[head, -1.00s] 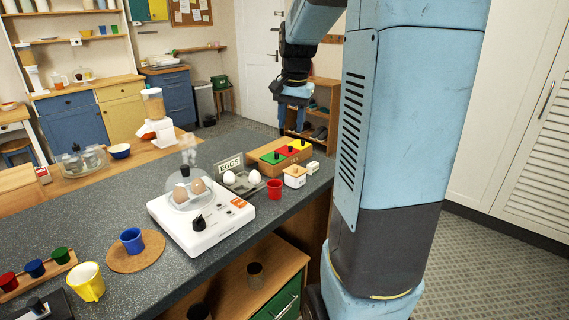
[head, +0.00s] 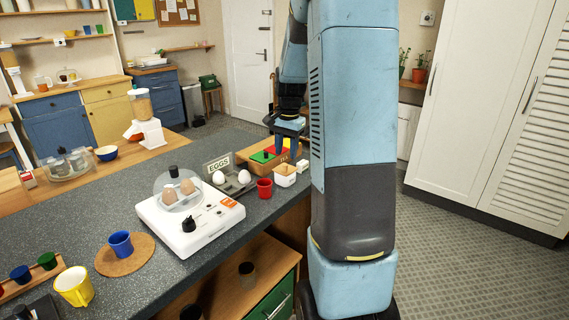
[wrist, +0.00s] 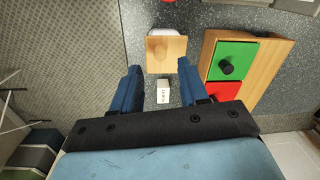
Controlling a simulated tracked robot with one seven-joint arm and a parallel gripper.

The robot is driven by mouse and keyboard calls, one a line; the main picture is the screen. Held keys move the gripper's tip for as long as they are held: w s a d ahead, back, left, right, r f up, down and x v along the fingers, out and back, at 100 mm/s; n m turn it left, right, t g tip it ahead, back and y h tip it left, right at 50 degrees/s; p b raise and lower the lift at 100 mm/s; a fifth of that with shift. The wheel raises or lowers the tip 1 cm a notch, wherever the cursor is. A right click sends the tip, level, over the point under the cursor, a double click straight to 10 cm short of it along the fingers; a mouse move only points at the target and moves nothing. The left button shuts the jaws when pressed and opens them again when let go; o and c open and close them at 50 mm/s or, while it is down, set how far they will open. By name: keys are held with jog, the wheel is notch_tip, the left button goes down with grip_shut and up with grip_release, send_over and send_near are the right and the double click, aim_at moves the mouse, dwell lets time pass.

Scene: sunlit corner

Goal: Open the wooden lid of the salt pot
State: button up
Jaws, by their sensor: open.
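The salt pot (head: 285,178) is a small white pot with a wooden lid (head: 285,169), near the counter's right end. In the wrist view the square wooden lid (wrist: 160,62) has a small round knob and lies over the pot, and some white of the pot (wrist: 165,31) shows at its far edge. The lid looks closed. My gripper (head: 288,148) points down above and just behind the pot in the head view. In the wrist view my gripper (wrist: 158,73) is open and empty, its two blue fingers on either side of the lid's near edge. I see no contact.
A small white labelled block (wrist: 163,94) sits beside the pot, between my fingers in the wrist view. A wooden box with coloured lids, one green (wrist: 233,61), stands close by. A red cup (head: 264,188) and the egg cooker (head: 190,217) are left of the pot.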

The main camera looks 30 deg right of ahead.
aim_at(285, 165)
jog(key=shift+w+a+f, duration=0.1)
jog(key=shift+w+f, duration=0.05)
jog(key=shift+f, duration=2.45)
grip_shut()
jog(key=shift+a, duration=0.15)
